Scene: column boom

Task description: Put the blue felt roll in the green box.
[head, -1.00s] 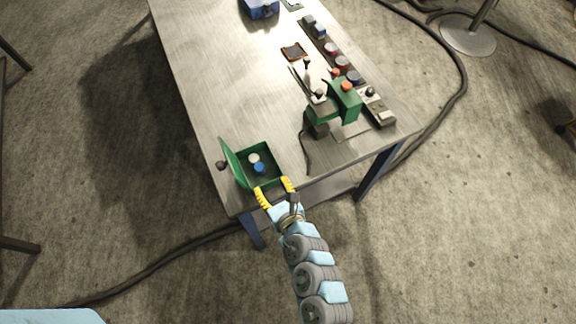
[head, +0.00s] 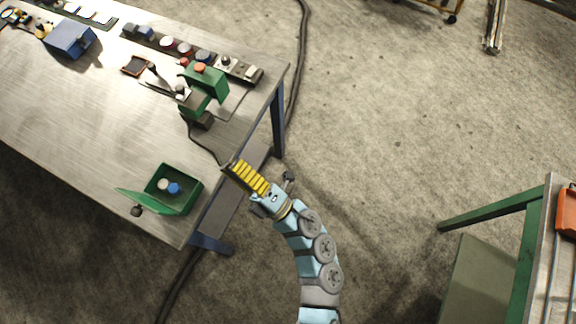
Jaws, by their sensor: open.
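The green box (head: 199,193) stands open near the front corner of the metal table, with its lid tilted out to the left. Inside it are a small blue round piece (head: 174,188), which looks like the blue felt roll, and a whitish round piece (head: 162,184) beside it. My gripper (head: 232,167), with yellow ribbed fingers, is to the right of the box near the table's edge, apart from the box. It is open, and I see nothing held in it. The gap between the fingers is hard to see from this side.
A green machine (head: 206,86) with an orange knob stands farther back on the table (head: 80,130), its cable hanging toward the edge. A row of round pieces lies behind it. A blue box (head: 72,40) is at the far left. A second, green-framed table (head: 530,235) stands right.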

